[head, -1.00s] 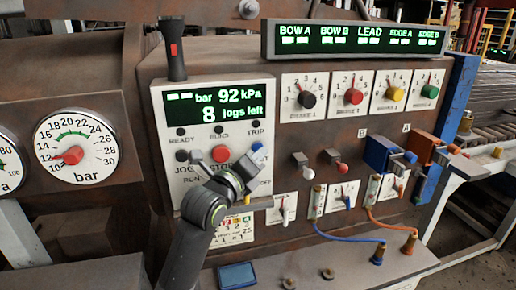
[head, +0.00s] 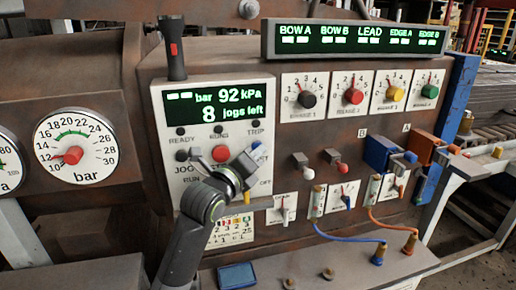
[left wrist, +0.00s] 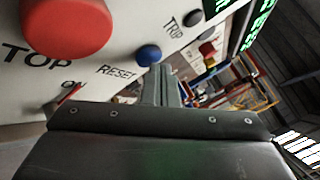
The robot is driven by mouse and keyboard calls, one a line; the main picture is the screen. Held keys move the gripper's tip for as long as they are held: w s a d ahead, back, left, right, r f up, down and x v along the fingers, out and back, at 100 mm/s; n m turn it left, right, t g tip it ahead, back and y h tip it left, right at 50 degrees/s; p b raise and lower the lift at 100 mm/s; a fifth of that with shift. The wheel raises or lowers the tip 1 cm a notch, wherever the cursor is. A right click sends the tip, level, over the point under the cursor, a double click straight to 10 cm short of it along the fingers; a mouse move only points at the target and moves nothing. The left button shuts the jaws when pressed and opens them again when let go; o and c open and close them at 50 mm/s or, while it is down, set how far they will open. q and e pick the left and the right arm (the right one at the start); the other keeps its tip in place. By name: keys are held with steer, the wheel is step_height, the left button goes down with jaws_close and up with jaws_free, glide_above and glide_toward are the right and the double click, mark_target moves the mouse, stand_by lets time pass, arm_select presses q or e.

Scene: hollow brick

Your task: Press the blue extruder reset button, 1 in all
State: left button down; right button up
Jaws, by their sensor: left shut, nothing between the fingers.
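The blue reset button (left wrist: 149,54) shows in the left wrist view, round, on the pale panel above the RESET label. In the head view only a small blue part of the button (head: 256,144) shows behind my gripper. My left gripper (head: 258,154) is shut and empty in front of the panel, its fingers pointing at the button area. In the left wrist view the closed fingertips (left wrist: 159,68) are just beside the button's lower right edge; I cannot tell whether they touch it. My right gripper is not in view.
A large red stop button (head: 221,153) is left of the blue one. A dark TRIP lamp (left wrist: 193,18) is close by. A display (head: 220,103) reads 92 kPa and 8 jogs left. Switches (head: 300,160) and dials lie to the right.

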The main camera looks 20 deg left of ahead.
arm_select(q)
steer(key=shift+w+a, duration=0.1)
steer(key=shift+w, duration=0.1)
steer(key=shift+s, duration=0.15)
stand_by(0.4)
steer(key=shift+s+d, duration=0.5)
steer(key=shift+s, duration=0.1)
steer(key=shift+s+d, duration=0.7)
steer(key=shift+s, duration=0.35)
steer(key=shift+s+d, duration=0.7)
steer(key=shift+s, duration=0.3)
